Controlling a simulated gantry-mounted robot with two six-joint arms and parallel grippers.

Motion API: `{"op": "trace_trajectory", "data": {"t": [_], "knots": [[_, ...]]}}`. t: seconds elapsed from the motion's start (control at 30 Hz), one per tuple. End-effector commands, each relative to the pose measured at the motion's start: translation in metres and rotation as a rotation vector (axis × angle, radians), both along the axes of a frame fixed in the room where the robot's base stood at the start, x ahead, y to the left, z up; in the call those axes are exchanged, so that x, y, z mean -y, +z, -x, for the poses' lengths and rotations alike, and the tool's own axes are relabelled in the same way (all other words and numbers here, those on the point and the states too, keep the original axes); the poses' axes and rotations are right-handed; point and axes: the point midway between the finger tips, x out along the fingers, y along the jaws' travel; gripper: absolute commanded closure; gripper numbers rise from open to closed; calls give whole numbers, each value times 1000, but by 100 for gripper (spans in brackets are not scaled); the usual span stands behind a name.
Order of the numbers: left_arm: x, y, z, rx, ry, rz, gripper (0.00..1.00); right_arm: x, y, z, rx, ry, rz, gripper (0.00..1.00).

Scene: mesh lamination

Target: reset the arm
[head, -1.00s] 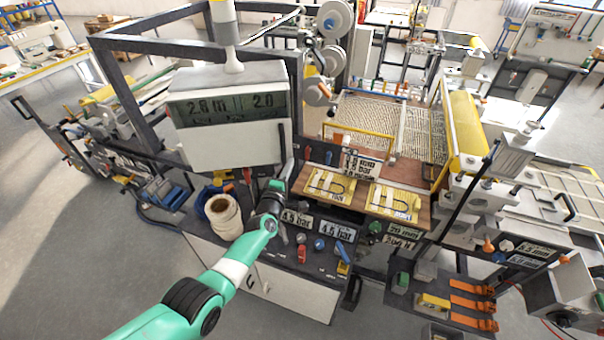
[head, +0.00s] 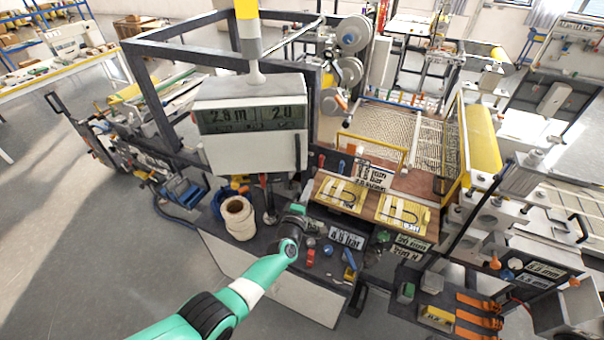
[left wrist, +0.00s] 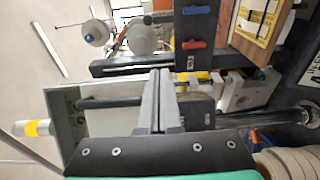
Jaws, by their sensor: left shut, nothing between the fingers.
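My teal left arm reaches in from the lower left in the head view. Its left gripper (head: 306,190) is over the control panel (head: 285,270), between the white display box and the yellow sample boards. In the left wrist view the two grey fingers of the gripper (left wrist: 160,75) lie together, shut and empty. They appear in front of the display box, which is seen sideways. I cannot tell how far the fingertips are above the panel. My right arm and gripper are not in view.
The display box (head: 250,150) stands on a post behind the gripper. A cream roll (head: 238,217) sits left of the wrist. Yellow boards (head: 342,194) lie to the right on a wooden plate. Knobs and labels crowd the panel. Open floor (head: 60,230) lies at left.

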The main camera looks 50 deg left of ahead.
Motion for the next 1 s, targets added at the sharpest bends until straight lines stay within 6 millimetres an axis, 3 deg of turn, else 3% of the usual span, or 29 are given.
{"op": "trace_trajectory", "data": {"t": [0.1,0.3,0.8,0.9,0.97,1.0], "knots": [[35,3,-5,3,-5,-1,100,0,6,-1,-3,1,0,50],[71,2,-10,5,-3,-3,100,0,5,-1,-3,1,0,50],[82,3,-11,7,-3,-4,100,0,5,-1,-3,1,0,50],[89,22,-20,42,-15,-5,100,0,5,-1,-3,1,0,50],[93,51,-27,102,-21,-12,100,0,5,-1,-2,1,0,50],[96,76,-32,155,-28,-25,100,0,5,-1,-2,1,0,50]]}}
